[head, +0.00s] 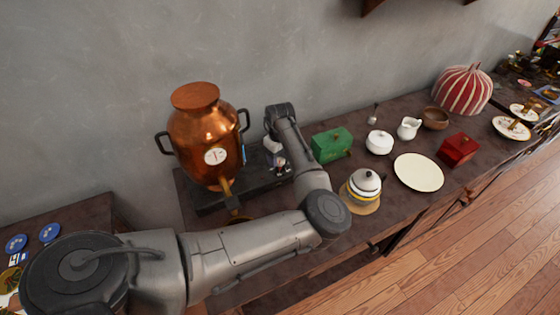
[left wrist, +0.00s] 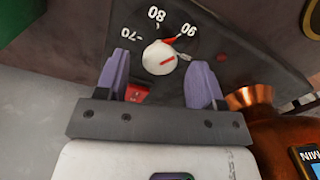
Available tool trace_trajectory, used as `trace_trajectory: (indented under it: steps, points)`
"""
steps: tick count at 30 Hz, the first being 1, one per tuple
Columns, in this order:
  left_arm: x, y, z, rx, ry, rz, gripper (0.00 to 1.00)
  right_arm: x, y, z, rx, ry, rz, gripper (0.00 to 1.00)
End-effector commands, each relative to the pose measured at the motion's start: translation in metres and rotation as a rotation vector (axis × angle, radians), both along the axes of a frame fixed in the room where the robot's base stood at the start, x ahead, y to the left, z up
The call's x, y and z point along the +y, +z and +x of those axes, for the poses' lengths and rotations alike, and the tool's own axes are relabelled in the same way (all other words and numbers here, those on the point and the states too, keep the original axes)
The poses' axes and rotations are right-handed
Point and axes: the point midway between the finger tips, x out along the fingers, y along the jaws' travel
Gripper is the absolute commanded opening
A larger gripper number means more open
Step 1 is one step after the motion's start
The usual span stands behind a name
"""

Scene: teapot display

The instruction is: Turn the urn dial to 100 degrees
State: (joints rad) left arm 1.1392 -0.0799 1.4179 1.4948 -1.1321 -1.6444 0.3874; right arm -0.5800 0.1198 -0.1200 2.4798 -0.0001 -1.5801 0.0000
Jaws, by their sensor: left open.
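The copper urn (head: 205,135) stands on a black base (head: 210,197) on the table. In the left wrist view the urn dial (left wrist: 160,57) is a white knob with a red line, on a dark panel marked 70, 80 and 90, seen upside down. A red tip (left wrist: 170,43) at the knob's edge lies between the 80 and 90 marks. My left gripper (left wrist: 160,72) is open, its purple fingers either side of the knob in the picture, with visible gaps. In the head view my left gripper (head: 276,165) is low by the base, and the dial cannot be made out there.
A red switch (left wrist: 137,92) sits on the panel beside the left-hand finger. A green box (head: 331,145), a white lidded pot (head: 379,142) and a white-and-yellow teapot (head: 364,184) stand to the right. A cream plate (head: 419,172) lies farther right.

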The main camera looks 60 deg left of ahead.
Motion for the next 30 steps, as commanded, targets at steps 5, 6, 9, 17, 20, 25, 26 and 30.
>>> trace_trajectory:
  steps: [5, 6, 9, 17, 20, 25, 26, 30]
  points:
    - [0.0000, -0.0113, 0.0000, 0.000, -0.001, 0.000, 0.62, 0.0000, -0.0040, -0.0001, 0.000, 0.000, 0.000, 0.43]
    - [0.0000, -0.0123, 0.0000, 0.000, -0.001, 0.000, 0.62, 0.0000, -0.0042, 0.0000, 0.000, 0.000, 0.000, 0.43]
    - [0.0001, -0.0134, 0.0000, 0.000, 0.000, 0.000, 0.62, -0.0001, -0.0043, -0.0001, 0.000, 0.000, 0.000, 0.43]
    - [0.0001, -0.0133, -0.0001, 0.000, 0.000, 0.000, 0.59, 0.0000, -0.0042, 0.0000, 0.000, 0.000, 0.000, 0.43]
    - [0.0002, -0.0133, -0.0001, 0.000, 0.000, 0.000, 0.50, 0.0000, -0.0042, 0.0000, 0.000, 0.000, 0.000, 0.43]
    - [0.0002, -0.0132, -0.0001, 0.000, 0.000, 0.000, 0.33, 0.0000, -0.0042, 0.0000, 0.000, 0.000, 0.000, 0.43]
    - [0.0002, -0.0131, -0.0001, 0.000, 0.000, 0.000, 0.30, 0.0000, -0.0042, 0.0000, 0.000, 0.000, 0.000, 0.43]
    - [0.0002, -0.0131, -0.0001, 0.000, 0.000, 0.000, 0.17, 0.0000, -0.0042, 0.0000, 0.000, 0.000, 0.000, 0.43]
